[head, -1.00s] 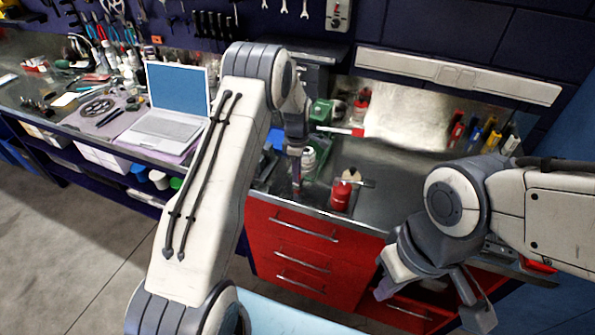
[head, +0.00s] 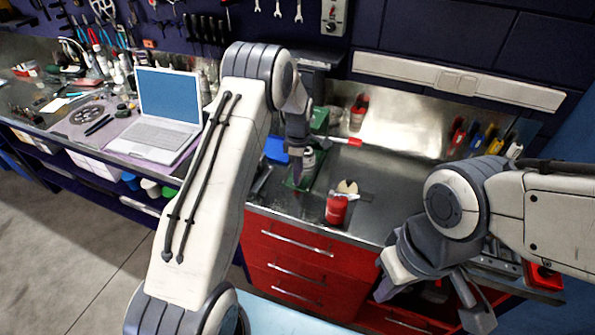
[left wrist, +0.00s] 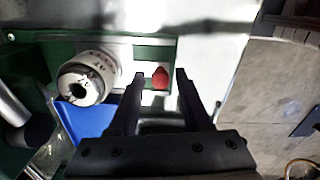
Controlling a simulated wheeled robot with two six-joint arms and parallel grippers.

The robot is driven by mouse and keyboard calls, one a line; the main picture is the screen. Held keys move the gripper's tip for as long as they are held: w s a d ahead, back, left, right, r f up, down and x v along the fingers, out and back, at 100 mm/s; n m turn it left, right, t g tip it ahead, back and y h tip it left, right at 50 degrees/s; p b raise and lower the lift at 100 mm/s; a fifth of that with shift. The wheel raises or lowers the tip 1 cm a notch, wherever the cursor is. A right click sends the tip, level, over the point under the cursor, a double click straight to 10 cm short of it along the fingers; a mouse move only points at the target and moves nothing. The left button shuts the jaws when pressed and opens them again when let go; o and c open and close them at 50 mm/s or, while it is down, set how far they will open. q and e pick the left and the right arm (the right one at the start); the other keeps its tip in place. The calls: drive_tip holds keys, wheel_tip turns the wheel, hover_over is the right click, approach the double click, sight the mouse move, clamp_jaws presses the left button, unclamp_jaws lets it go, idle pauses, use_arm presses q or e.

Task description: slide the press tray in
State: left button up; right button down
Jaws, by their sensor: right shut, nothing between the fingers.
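The press is partly hidden behind my left arm in the head view; green parts (head: 319,121) show beside the wrist. In the left wrist view a green frame (left wrist: 28,70) carries a pale dial-marked cylinder (left wrist: 88,78), and a green bar holds a red knob (left wrist: 160,78). I cannot tell for sure which part is the tray. My left gripper (left wrist: 160,73) is open, its fingertips on either side of the red knob in the picture; no contact is clear. My right gripper (head: 432,292) is shut and empty, low in front of the red drawers.
A red can (head: 337,208) stands on the bench top (head: 385,180) near its front edge. A blue item (head: 277,150) lies by the press. A laptop (head: 168,120) is on the left bench. Red drawers (head: 300,258) are below. Bench space right of the can is clear.

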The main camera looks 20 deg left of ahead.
use_arm(q)
drive_tip(key=shift+a, duration=0.2)
drive_tip(key=shift+r, duration=0.1)
drive_tip(key=shift+r, duration=0.25)
wheel_tip(320, 180, up, 10)
drive_tip(key=b, duration=0.3)
